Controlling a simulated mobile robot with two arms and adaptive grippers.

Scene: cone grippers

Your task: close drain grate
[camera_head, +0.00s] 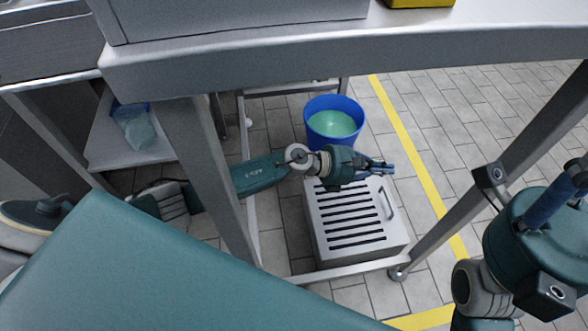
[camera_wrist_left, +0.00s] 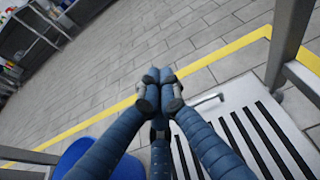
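The drain grate (camera_head: 347,222) is a light grey plate with several dark parallel slots, on top of a grey box-shaped drain (camera_head: 350,257) under the table. Whether it lies fully flush is hard to tell. A bar handle (camera_head: 388,205) sits near its right edge; the handle also shows in the left wrist view (camera_wrist_left: 208,99). My left gripper (camera_head: 388,168) is above the grate's far edge, its blue fingers pointing right. In the left wrist view its fingertips (camera_wrist_left: 158,73) meet with nothing between them, apart from the handle. My right gripper (camera_head: 576,174) is partly cut off at the right edge.
A blue bucket (camera_head: 349,105) with pale green contents stands just behind the grate. Metal table legs (camera_head: 207,175) and a low crossbar (camera_head: 345,271) frame the space. A yellow line (camera_head: 410,142) crosses the tiles; the floor to the right is largely clear.

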